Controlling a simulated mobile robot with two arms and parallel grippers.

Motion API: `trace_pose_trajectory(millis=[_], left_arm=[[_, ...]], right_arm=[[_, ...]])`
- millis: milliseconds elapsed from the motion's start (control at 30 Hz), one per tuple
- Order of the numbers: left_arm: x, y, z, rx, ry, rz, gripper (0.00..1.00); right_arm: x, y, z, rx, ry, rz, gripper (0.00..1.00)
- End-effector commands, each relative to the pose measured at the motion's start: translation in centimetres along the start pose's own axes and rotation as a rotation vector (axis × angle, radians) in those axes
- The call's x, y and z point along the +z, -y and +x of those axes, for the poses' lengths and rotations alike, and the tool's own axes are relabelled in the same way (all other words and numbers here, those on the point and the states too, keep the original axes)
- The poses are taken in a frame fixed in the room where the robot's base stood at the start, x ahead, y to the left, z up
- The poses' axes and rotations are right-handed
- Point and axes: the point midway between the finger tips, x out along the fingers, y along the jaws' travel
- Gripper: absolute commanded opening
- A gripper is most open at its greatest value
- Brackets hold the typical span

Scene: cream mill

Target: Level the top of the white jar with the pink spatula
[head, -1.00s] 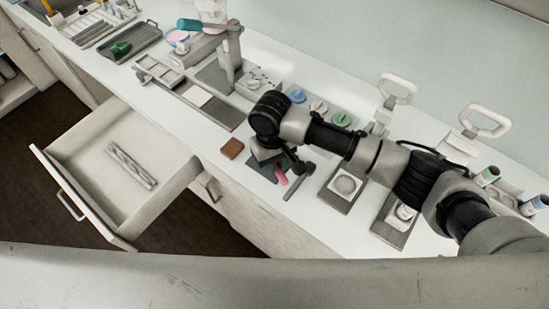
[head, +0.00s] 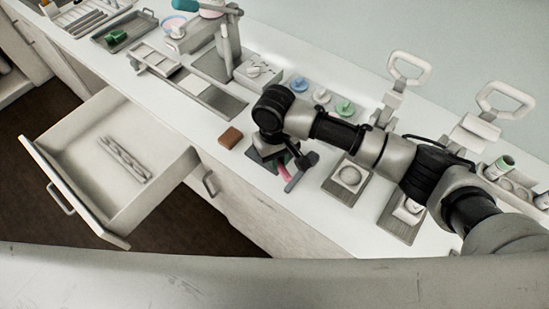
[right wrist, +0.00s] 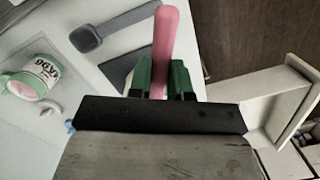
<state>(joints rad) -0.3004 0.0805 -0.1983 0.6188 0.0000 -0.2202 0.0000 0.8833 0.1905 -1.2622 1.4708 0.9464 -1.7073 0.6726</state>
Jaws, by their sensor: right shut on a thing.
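My right gripper (right wrist: 161,80) is shut on the pink spatula (right wrist: 166,35). The spatula points away from the green-padded fingers, over the counter near its front edge. In the head view the spatula (head: 283,172) is a small pink strip below my right wrist, partly hidden by the gripper. A white jar (right wrist: 42,70) with a green rim, dark lettering and pink contents shows at the left edge of the right wrist view, apart from the spatula. I cannot make out this jar surely in the head view; my right arm covers part of the counter. My left gripper is not in view.
An open drawer (head: 75,193) with a rack inside juts out at the left. A brown block (head: 230,138) lies on the counter left of my gripper. Blue and green lidded pieces (head: 345,107) stand behind my arm. A grey flat tool (right wrist: 88,38) lies near the spatula.

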Motion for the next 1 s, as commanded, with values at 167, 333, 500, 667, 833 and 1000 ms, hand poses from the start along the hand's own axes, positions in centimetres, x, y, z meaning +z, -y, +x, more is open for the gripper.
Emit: trace_pose_trajectory(millis=[167,333,500,667,833,1000], left_arm=[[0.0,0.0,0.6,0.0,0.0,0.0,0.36],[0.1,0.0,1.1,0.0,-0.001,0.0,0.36],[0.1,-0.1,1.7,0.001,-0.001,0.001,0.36],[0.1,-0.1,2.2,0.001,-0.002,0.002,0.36],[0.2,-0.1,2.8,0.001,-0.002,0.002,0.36],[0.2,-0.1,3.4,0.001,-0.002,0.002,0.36]], right_arm=[[0.0,-1.1,0.1,0.0,0.0,0.001,0.0],[0.0,-2.1,0.1,0.0,-0.001,-0.001,0.0],[0.0,-3.1,0.1,0.0,0.0,0.0,0.0],[0.0,-4.1,0.1,0.0,0.0,0.0,0.0],[0.0,-5.1,0.1,0.0,-0.001,-0.001,0.0],[0.0,-6.2,0.1,0.0,0.0,0.0,0.0]])
